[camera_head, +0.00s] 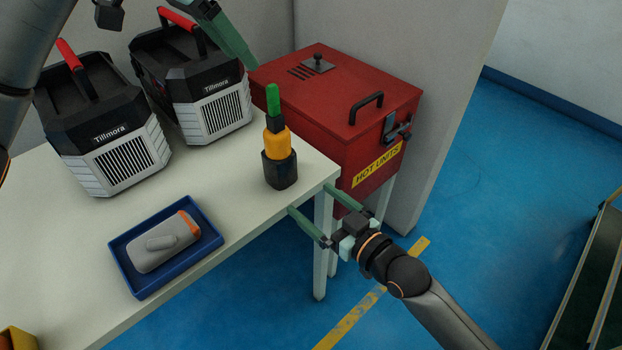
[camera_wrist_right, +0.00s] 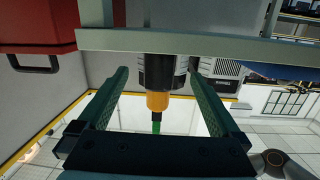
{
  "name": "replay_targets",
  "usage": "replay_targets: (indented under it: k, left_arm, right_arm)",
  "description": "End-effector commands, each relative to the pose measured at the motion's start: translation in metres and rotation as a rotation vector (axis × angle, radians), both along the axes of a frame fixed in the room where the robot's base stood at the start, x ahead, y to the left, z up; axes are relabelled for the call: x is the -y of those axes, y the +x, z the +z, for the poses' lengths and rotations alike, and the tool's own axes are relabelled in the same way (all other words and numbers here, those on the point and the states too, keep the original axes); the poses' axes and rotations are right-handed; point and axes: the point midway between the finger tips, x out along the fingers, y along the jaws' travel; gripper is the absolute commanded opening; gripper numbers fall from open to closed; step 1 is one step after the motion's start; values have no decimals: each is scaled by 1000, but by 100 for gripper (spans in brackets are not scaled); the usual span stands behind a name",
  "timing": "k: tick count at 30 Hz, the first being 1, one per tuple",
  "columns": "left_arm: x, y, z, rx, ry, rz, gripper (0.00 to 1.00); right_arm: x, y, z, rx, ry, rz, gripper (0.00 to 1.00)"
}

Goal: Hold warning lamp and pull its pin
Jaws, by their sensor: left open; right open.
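The warning lamp (camera_head: 278,148) stands upright near the table's right corner. It has a black base, an orange middle and a green rod-shaped top. In the right wrist view the lamp (camera_wrist_right: 157,100) appears inverted, between the finger lines and beyond the table edge. My right gripper (camera_head: 310,199) is open and empty at the table's right edge, low and apart from the lamp. My left gripper (camera_head: 228,38) is only partly in view at the top, above and behind the lamp. It is open, with one green finger showing. I cannot tell which part is the pin.
Two black-and-white Tillmora units (camera_head: 105,135) with red handles stand at the back of the table (camera_head: 75,225). A blue tray (camera_head: 128,270) holds a grey device with an orange end. A red "HOT UNITS" box (camera_head: 330,95) stands behind the lamp. Blue floor (camera_head: 540,150) is open at right.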

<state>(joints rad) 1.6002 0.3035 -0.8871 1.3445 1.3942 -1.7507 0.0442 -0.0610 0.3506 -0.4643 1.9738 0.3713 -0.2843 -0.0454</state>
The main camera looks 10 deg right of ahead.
Motion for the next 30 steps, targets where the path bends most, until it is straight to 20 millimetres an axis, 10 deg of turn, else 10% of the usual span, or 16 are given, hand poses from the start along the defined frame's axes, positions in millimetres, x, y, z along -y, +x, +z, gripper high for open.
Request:
replay_targets:
  k: [9, 30]
  left_arm:
    - [0, 0, 0, 0, 0, 0, 50]
    - [0, 0, 0, 0, 0, 0, 50]
  right_arm:
    - [-11, 23, 43, 108, 29, 48, 100]
    - [-75, 112, 43, 109, 30, 48, 100]
